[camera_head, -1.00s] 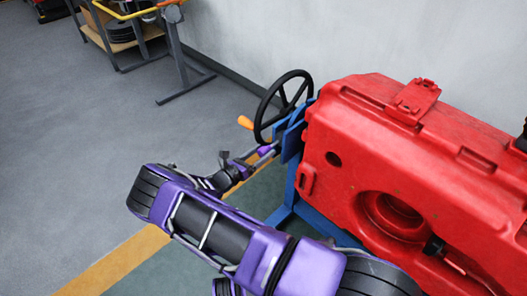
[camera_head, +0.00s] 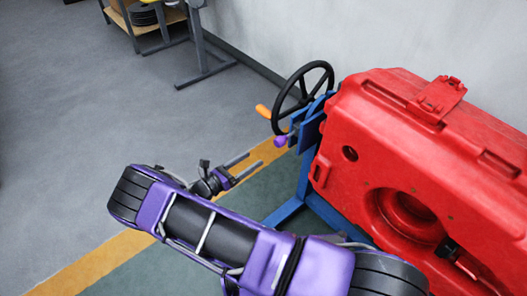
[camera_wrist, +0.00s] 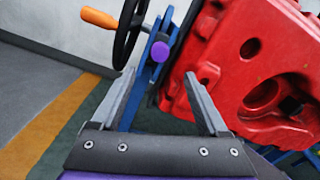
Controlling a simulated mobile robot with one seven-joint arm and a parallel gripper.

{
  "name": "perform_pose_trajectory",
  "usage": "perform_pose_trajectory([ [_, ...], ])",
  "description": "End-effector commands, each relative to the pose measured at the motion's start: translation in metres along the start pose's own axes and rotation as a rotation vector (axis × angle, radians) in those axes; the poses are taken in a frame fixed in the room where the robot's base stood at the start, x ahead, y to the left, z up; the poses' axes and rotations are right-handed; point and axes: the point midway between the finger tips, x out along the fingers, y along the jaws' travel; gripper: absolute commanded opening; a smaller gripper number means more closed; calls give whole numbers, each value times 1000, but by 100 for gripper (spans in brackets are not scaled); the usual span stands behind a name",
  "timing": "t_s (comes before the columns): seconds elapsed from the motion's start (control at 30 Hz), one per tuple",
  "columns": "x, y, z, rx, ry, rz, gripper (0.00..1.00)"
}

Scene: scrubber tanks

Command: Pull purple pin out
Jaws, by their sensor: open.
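The purple pin (camera_head: 280,141) shows its round purple head at the blue bracket (camera_head: 308,128) beside the red tank (camera_head: 375,135). In the wrist view the pin head (camera_wrist: 160,51) sits against the blue bracket, above and beyond my fingertips; how deep its shaft goes is hidden. My gripper (camera_head: 250,165) is open and empty, with its two fingers pointing toward the bracket. In the wrist view the gap between my fingers (camera_wrist: 160,76) is in line with the pin head, and the fingers appear apart from it.
A black handwheel (camera_head: 304,92) with an orange handle (camera_head: 264,112) stands just behind the pin. A blue frame (camera_head: 284,212) supports the tank. A shelf cart (camera_head: 150,25) is at the back left. Grey floor (camera_head: 80,130) to the left is clear.

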Motion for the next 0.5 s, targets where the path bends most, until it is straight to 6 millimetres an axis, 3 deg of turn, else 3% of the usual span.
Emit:
perform_pose_trajectory([
  [0.2,-33,0,0,-1,1,2,78],
  [0.5,-42,0,0,-1,0,0,78],
])
